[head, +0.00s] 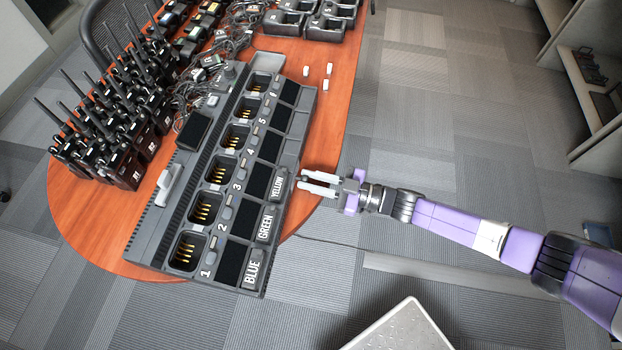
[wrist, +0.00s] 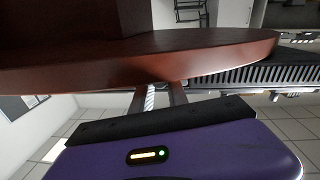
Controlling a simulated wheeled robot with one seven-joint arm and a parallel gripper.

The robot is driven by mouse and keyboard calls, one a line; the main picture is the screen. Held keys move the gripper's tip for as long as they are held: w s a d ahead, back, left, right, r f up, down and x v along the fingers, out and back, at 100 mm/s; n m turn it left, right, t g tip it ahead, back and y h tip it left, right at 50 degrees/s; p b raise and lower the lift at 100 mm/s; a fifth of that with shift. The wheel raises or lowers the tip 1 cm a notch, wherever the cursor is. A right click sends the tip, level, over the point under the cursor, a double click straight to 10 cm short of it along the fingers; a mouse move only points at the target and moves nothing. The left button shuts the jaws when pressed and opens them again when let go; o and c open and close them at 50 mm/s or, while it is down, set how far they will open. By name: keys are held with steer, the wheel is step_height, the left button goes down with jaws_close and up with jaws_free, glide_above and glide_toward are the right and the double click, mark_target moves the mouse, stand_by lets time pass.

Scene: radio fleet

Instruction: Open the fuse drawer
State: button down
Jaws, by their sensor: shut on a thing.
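The grey multi-bay charger (head: 158,222) lies along the right side of the table, with numbered bays and labels YELLOW, GREEN and BLUE. My gripper (head: 305,182) is at the charger's right side, beside the YELLOW label. Its two pale fingers are shut on a small dark part at that side, which looks like the fuse drawer's pull. The drawer itself is too small to make out, and I cannot tell how far it is out. In the wrist view my gripper's fingers (wrist: 159,97) reach up behind the table edge, which hides their tips.
The orange-brown table (head: 95,232) has a rounded near end. Several handheld radios (head: 120,150) stand at the left, with tangled cables (head: 235,40) behind the charger. Small white blocks (head: 326,85) lie to its right. A grey box top (head: 405,330) is at the bottom.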

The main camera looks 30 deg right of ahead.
stand_by(0.6)
steer(key=b+v, duration=0.1)
steer(key=v, duration=0.4)
steer(key=shift+s+d+b, duration=0.15)
steer(key=shift+d+b, duration=0.15)
steer(key=shift+d, duration=0.15)
steer(key=c, duration=1.3)
jaws_free()
steer(key=b+v, duration=0.1)
steer(key=v, duration=0.7)
